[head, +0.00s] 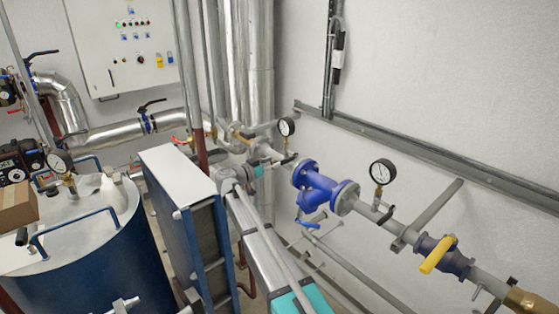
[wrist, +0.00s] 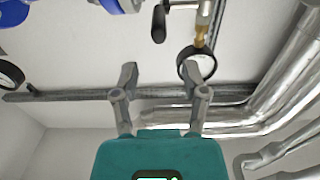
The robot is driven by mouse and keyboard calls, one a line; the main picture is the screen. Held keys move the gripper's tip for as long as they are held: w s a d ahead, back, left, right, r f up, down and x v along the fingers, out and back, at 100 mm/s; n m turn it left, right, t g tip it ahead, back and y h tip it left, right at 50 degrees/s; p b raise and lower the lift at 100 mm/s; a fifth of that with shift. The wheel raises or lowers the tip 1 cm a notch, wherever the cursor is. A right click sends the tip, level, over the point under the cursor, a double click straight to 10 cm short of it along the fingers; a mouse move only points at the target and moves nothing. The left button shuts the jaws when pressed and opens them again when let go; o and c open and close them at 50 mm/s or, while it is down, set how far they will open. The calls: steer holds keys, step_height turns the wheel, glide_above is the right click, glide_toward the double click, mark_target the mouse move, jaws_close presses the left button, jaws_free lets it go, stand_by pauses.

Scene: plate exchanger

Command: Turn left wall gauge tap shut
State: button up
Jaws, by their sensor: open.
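The left wall gauge (head: 286,127) is a round white dial with a black rim on the wall pipe, left of the blue strainer valve. In the wrist view the gauge (wrist: 197,65) hangs on a brass and steel stem. Its tap (wrist: 158,24) has a black-ended lever to the left of that stem, near the top edge. My gripper (wrist: 160,72) is open, with nothing between its fingers. In that picture the tap lever lies above the fingertips, apart from them. In the head view my teal gripper body (head: 258,172) is close below the gauge; its fingertips and the tap are hard to separate.
The blue strainer valve (head: 315,187) and a second gauge (head: 382,171) are to the right on the same pipe. A yellow-handled valve (head: 437,254) is farther right. The plate exchanger (head: 180,205) and blue tank (head: 85,235) stand left. A metal rail (head: 430,160) runs along the wall.

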steer(key=v, duration=0.6)
steer(key=shift+s+a, duration=0.2)
steer(key=shift+w+d, duration=0.1)
steer(key=shift+d, duration=0.05)
